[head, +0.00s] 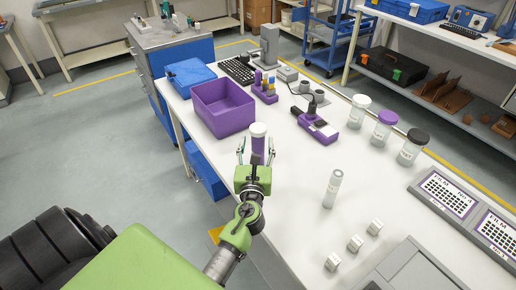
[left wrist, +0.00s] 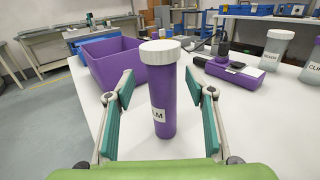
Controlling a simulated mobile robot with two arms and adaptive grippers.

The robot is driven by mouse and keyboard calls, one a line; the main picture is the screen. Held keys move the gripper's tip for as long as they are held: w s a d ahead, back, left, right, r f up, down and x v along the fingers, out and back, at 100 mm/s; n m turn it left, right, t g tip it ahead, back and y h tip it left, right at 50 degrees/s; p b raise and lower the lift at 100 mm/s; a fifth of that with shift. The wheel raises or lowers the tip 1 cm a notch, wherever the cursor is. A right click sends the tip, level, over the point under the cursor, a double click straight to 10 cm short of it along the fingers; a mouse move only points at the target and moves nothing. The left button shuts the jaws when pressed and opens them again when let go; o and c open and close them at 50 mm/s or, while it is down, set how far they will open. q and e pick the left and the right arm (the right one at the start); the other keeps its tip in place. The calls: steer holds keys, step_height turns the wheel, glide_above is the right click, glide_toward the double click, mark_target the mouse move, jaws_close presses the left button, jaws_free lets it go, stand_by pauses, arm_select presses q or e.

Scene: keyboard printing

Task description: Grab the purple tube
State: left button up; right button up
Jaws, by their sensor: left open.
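The purple tube (head: 258,146) has a white cap and stands upright on the white table. It also shows in the left wrist view (left wrist: 162,100), with a label low on its side. My left gripper (head: 257,150) is open, with one finger on each side of the tube. In the left wrist view, gaps show between the tube and both teal finger pads, so they look apart from it. The right gripper is not in view.
A purple bin (head: 222,108) stands just behind and left of the tube. A purple-and-white device (head: 318,127) lies to the right. Several capped jars, including a purple-lidded one (head: 382,128), stand farther right. A clear tube (head: 332,188) and small white cubes (head: 355,243) stand nearer.

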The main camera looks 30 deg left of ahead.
arm_select(q)
steer(key=x, duration=0.3)
steer(key=shift+w+a, duration=0.1)
steer(key=shift+w, duration=0.3)
steer(key=shift+r, duration=0.1)
jaws_close()
